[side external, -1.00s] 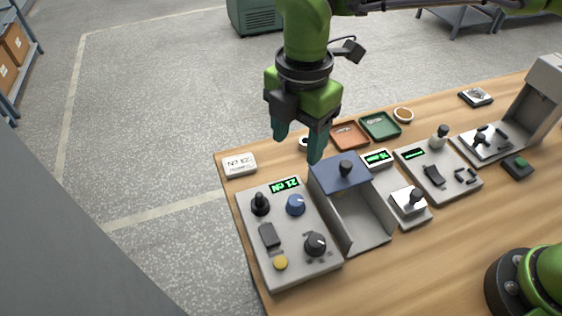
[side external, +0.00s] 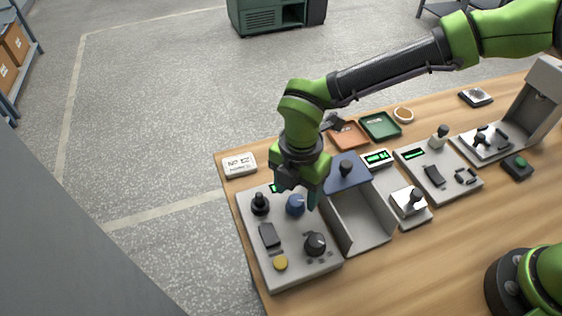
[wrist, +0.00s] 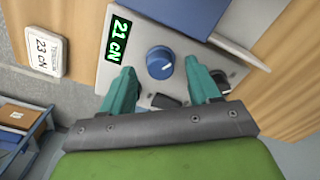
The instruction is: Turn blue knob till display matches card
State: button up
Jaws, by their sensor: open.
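The blue knob (side external: 296,206) is on the grey panel (side external: 280,272) at the table's left end; its white mark shows in the wrist view (wrist: 160,62). The green display (wrist: 117,41) beside it reads 21 cN; my gripper mostly hides it in the side view. The white card (side external: 239,164) lies beyond the panel and reads 23 cN in the wrist view (wrist: 44,51). My gripper (side external: 295,194) points down just above the blue knob, open, one teal finger to each side of it. In the wrist view the fingertips (wrist: 160,78) show apart from the knob.
The panel also carries a black knob (side external: 260,203), a dark dial (side external: 315,244), a rocker switch (side external: 269,236) and a yellow button (side external: 280,263). A blue-topped grey box (side external: 350,172) stands close on the right. Orange (side external: 349,143) and green (side external: 380,126) trays are behind.

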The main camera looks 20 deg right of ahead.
jog(key=shift+f, duration=1.15)
jog(key=c, duration=1)
jog(key=shift+c, duration=0.2)
jog(key=shift+m, duration=0.4)
jog(key=m, duration=0.5)
jog(key=shift+s, duration=0.1)
jog(key=m, duration=0.6)
jog(key=shift+r, duration=0.1)
